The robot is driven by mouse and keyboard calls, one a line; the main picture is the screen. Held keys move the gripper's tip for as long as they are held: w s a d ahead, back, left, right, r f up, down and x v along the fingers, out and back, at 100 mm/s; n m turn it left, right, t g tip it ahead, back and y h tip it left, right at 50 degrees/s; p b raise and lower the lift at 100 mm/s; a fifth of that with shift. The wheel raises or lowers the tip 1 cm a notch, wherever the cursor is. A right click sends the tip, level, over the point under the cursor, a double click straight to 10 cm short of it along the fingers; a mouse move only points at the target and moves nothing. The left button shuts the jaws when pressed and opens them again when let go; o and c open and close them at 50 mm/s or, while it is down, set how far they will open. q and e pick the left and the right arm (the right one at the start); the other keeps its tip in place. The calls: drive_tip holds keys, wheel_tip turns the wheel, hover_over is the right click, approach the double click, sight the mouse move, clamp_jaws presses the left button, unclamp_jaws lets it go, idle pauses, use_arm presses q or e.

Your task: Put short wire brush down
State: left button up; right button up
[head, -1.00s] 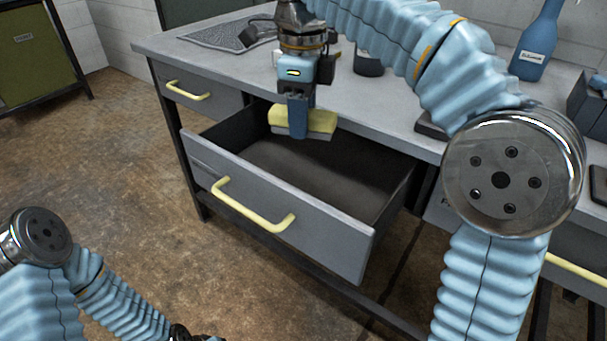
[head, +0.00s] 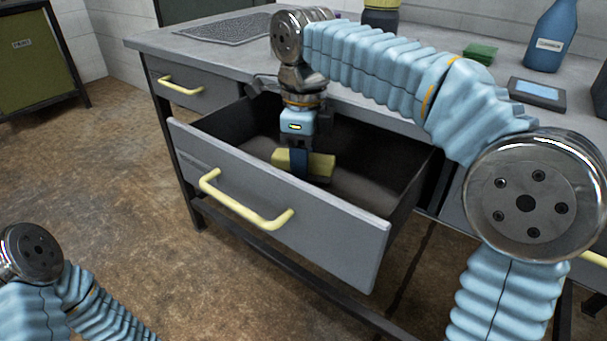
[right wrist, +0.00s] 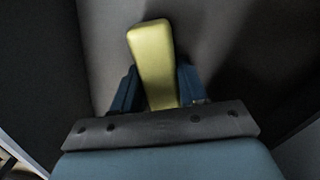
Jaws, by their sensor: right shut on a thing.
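The short wire brush (head: 321,165) has a yellow handle or block and is inside the open drawer (head: 375,185), low near its floor. My right gripper (head: 299,163) reaches down into the drawer and is shut on the brush. In the right wrist view the yellow brush (right wrist: 152,55) sticks out between the two blue fingers (right wrist: 155,90), above the dark drawer floor. I cannot tell whether the brush touches the floor. The bristles are hidden. My left arm shows at the lower left, but its gripper is out of view.
The drawer's grey front has a yellow handle (head: 243,208). The workbench top (head: 190,55) holds a dark mesh mat (head: 225,28), a blue bottle (head: 552,38), a green pad (head: 480,52) and a device with a blue screen (head: 537,93). The drawer's right part is empty.

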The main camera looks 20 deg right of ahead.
drive_tip(key=shift+f, duration=1.3)
drive_tip(key=shift+f+b, duration=0.2)
drive_tip(key=shift+b, duration=0.15)
drive_tip(key=o, duration=1.2)
drive_tip(key=shift+r, duration=0.1)
wheel_tip(320, 180, up, 12)
drive_tip(key=p, duration=0.4)
drive_tip(key=shift+r, duration=0.1)
